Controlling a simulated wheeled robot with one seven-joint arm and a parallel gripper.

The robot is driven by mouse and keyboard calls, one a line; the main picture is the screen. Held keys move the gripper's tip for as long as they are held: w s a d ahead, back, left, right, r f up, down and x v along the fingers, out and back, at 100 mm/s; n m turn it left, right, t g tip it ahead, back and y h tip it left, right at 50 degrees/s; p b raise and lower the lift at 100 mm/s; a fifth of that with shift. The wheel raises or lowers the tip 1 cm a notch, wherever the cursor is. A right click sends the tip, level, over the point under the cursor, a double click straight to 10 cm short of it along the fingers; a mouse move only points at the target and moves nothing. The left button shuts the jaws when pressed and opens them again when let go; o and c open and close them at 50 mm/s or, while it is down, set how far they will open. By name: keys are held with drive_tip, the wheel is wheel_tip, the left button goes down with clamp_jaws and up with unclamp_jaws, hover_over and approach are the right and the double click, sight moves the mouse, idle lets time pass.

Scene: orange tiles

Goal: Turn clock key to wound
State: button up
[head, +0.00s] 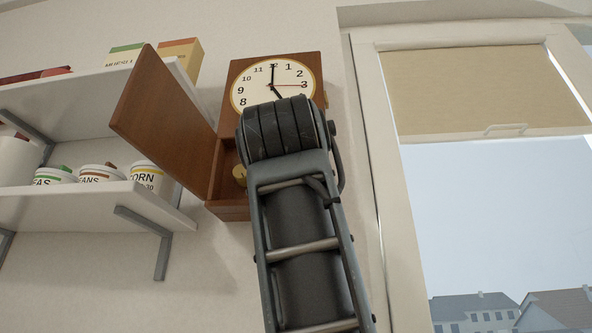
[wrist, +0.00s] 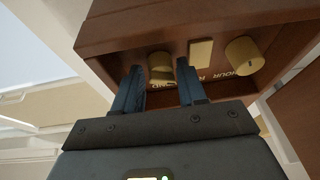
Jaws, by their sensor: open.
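The wooden clock (head: 233,128) hangs on the wall, with a white dial (head: 262,84) and a lower compartment whose door (head: 160,100) stands open to the left. In the wrist view, a brass key-like piece (wrist: 160,68) shows inside the compartment, between the tips of my gripper (wrist: 159,72). The two blue fingers are apart, one on each side of it; I cannot tell whether either touches it. My arm hides most of the compartment and the gripper in the head view. Lettering inside is partly hidden by the fingers.
A brass plate (wrist: 201,52) and a round brass knob (wrist: 244,55) sit beside the key-like piece. White shelves (head: 90,205) with labelled tubs and boxes are left of the open door. A window (head: 480,200) is on the right.

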drive_tip(key=b+v, duration=0.1)
drive_tip(key=v, duration=0.6)
drive_tip(key=shift+s+f+b, duration=0.15)
drive_tip(key=shift+s+b, duration=0.15)
drive_tip(key=shift+s, duration=0.05)
